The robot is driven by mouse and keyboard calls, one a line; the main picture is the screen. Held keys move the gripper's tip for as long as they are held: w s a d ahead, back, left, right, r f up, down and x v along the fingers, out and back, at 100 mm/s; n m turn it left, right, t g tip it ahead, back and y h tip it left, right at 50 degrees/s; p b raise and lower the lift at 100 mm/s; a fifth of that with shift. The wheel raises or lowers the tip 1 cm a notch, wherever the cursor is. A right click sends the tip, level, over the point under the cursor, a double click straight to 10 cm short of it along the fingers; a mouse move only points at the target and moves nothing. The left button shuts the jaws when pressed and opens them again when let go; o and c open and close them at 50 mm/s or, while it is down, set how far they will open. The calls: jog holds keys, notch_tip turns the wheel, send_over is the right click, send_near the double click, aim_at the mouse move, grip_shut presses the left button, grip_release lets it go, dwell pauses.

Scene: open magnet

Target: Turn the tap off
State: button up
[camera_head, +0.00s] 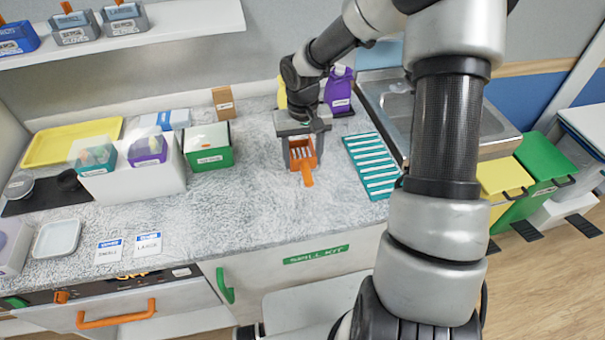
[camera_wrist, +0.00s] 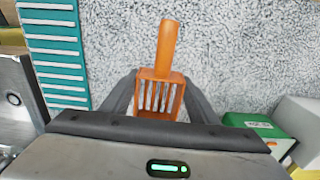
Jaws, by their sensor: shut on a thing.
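My gripper (camera_head: 302,143) is over the speckled counter, pointing down, and is shut on an orange slotted scoop (camera_head: 307,178). In the wrist view the scoop (camera_wrist: 167,45) sits between the two dark fingers, its handle pointing away from the gripper. A metal sink (camera_head: 395,105) is at the right end of the counter, partly behind my arm. I cannot make out a tap in either view. A corner of metal that looks like the sink (camera_wrist: 14,92) shows at the left edge of the wrist view.
A teal slatted rack (camera_head: 371,165) lies between my gripper and the sink. A purple bottle (camera_head: 339,90) stands behind my gripper. A green-and-white box (camera_head: 208,147) is to the left. Yellow (camera_head: 503,180) and green (camera_head: 545,160) bins stand right.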

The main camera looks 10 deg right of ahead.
jog(key=shift+f, duration=2.8)
jog(key=shift+f, duration=0.2)
jog(key=o, duration=1.1)
jog(key=shift+c, duration=0.2)
jog(key=shift+r, duration=0.1)
